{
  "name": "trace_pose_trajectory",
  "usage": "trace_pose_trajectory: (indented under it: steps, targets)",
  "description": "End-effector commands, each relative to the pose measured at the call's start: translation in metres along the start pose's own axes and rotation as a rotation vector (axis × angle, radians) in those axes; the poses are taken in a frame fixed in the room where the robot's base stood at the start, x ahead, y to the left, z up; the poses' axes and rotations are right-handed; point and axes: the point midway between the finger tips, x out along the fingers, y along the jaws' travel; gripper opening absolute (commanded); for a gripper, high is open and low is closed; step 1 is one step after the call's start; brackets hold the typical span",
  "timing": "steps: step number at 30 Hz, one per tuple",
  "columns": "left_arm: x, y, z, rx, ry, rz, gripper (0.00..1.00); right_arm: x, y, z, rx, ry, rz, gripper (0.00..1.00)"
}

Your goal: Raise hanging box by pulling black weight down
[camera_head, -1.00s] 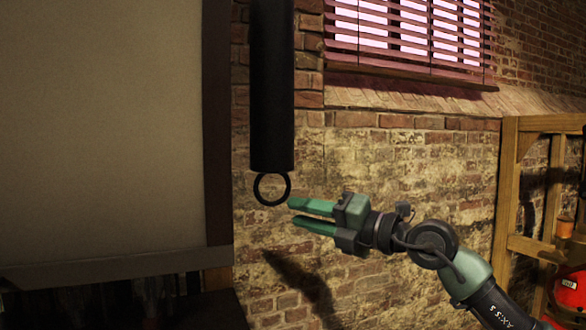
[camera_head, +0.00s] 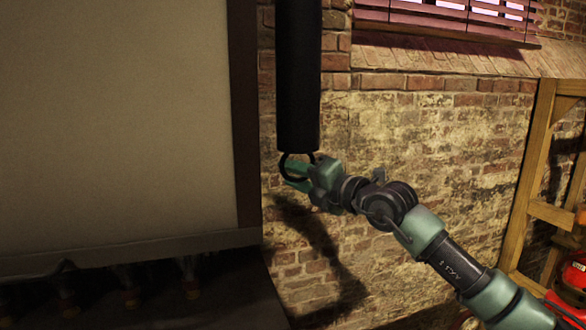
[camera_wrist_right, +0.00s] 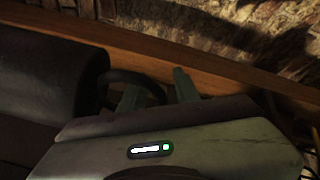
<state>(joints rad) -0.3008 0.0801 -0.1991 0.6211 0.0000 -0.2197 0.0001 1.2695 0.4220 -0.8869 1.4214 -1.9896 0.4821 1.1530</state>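The black weight (camera_head: 298,80) is a long dark cylinder hanging upright in the head view, with a black ring (camera_head: 283,162) at its bottom end. My right gripper (camera_head: 294,175) is at this ring, its green fingers overlapping it. In the right wrist view, the weight (camera_wrist_right: 50,85) lies at the left and its ring (camera_wrist_right: 135,78) reaches to the fingers (camera_wrist_right: 156,90). The fingers stand apart, with the ring around or against the left one; I cannot tell which. I cannot make out the hanging box. My left gripper is out of view.
A large beige panel (camera_head: 120,120) with a dark frame stands left of the weight. Behind is a brick wall (camera_head: 430,130) with a shuttered window (camera_head: 450,20). A wooden shelf frame (camera_head: 532,180) with red items stands at the right.

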Motion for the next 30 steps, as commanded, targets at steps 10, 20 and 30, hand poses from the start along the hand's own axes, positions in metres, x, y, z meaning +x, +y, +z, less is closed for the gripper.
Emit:
trace_pose_trajectory:
  steps: [10,20,30]
  targets:
    - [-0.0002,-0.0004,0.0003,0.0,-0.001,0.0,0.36,0.0014,-0.0006,0.0,0.0,0.0,0.0,0.09]
    - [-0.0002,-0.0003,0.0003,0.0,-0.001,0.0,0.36,0.0013,-0.0018,-0.0001,0.0,0.0,-0.003,0.0]
    - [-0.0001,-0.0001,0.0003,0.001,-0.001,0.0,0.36,0.0013,-0.003,-0.0005,0.0,0.001,-0.005,0.0]
